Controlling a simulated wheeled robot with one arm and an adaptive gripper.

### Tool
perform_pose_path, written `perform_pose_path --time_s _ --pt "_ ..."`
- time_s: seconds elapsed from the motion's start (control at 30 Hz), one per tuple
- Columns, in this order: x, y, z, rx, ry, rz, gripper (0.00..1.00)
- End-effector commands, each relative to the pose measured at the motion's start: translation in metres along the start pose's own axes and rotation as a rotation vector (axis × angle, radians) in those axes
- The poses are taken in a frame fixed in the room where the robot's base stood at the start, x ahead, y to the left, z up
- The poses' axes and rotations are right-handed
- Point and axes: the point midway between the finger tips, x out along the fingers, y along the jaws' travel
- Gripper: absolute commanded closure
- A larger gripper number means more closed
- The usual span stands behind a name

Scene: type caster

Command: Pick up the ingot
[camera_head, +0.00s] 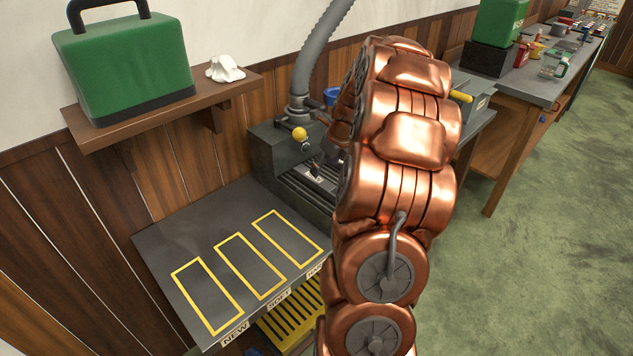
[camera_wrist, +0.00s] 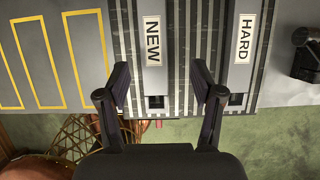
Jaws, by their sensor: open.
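In the wrist view, a flat grey bar with a white NEW plate (camera_wrist: 152,45), which looks like an ingot, lies lengthwise on the ribbed caster bed. A similar grey strip with a HARD plate (camera_wrist: 245,38) is to its right. I cannot tell from these frames which of the two is the task's ingot. My gripper (camera_wrist: 161,81) is open and empty, its two fingers spread over the near part of the NEW bar, one to each side. Its height above the bed is unclear. In the head view my copper arm hides most of the gripper and part of the caster (camera_head: 270,155).
The bench (camera_head: 165,245) left of the caster has several empty yellow outlines with labels in front. A yellow slatted rack (camera_head: 290,312) sits below. A shelf (camera_head: 150,122) above holds a green case (camera_head: 130,62) and a white crumpled object (camera_head: 224,69). A grey hose (camera_head: 318,48) rises behind the caster.

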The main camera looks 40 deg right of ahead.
Motion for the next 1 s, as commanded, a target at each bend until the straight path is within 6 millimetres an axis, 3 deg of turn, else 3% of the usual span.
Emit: perform_pose_path --time_s 0.27,0.6,0.87,1.0 --pt "0.017 0.004 0.0 -0.002 0.001 0.002 0.33" --pt "0.057 0.01 -0.004 -0.003 0.004 0.004 0.33" --pt "0.06 0.009 -0.004 -0.004 0.001 0.001 0.33" --pt "0.06 0.009 -0.004 -0.004 0.001 0.001 0.47"
